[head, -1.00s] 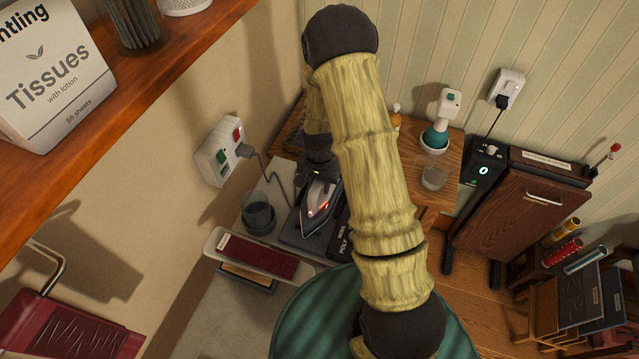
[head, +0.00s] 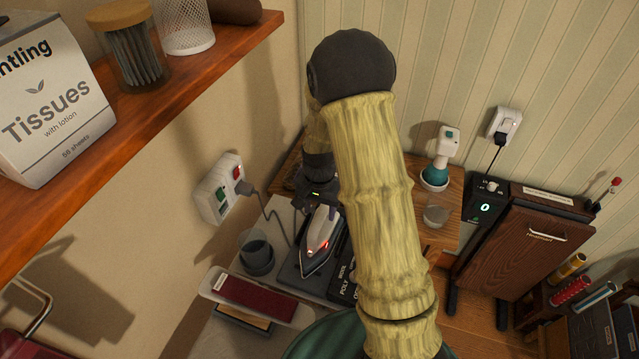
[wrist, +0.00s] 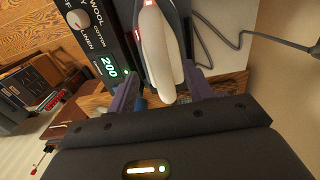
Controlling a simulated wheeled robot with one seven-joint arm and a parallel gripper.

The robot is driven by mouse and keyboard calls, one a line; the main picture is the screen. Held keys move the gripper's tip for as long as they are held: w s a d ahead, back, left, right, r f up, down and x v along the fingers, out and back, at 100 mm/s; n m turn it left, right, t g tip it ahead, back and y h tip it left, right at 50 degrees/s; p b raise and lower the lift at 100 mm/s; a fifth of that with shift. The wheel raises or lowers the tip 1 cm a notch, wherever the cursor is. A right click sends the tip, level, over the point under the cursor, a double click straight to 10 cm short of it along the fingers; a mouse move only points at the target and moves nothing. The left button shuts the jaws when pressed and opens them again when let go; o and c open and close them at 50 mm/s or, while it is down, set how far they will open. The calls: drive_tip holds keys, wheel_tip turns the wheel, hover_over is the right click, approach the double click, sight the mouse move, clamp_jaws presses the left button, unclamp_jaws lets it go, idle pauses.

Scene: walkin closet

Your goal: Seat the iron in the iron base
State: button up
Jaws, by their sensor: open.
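The iron (head: 319,229), pale grey with red lights, lies on the dark iron base (head: 311,264) on the side table. I cannot tell whether it is fully seated. In the wrist view the iron (wrist: 161,50) extends from the top edge toward my gripper. My gripper (wrist: 163,72) is open, with one finger on each side of the iron's near end. A gap shows beside the fingers, and I see no firm grip. In the head view my gripper (head: 319,192) is at the iron's far end, partly hidden by my arm. A control panel (wrist: 91,38) beside the iron reads 200.
A dark cup (head: 257,252) and a red-padded board (head: 256,297) stand close to the iron base. A cord runs from the wall socket (head: 219,190) beside the iron. A glass (head: 435,214) and a white-and-teal device (head: 441,158) are to the right.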

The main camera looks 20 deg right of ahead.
wheel_tip(320, 180, up, 11)
drive_tip(key=b, duration=0.1)
drive_tip(key=shift+b, duration=0.35)
drive_tip(key=shift+s, duration=0.1)
idle(0.7)
drive_tip(key=s+n+t, duration=0.2)
drive_tip(key=s+n, duration=0.5)
drive_tip(key=s, duration=0.7)
drive_tip(key=shift+r+t, duration=0.3)
drive_tip(key=shift+s, duration=0.1)
idle(1.0)
drive_tip(key=c, duration=0.3)
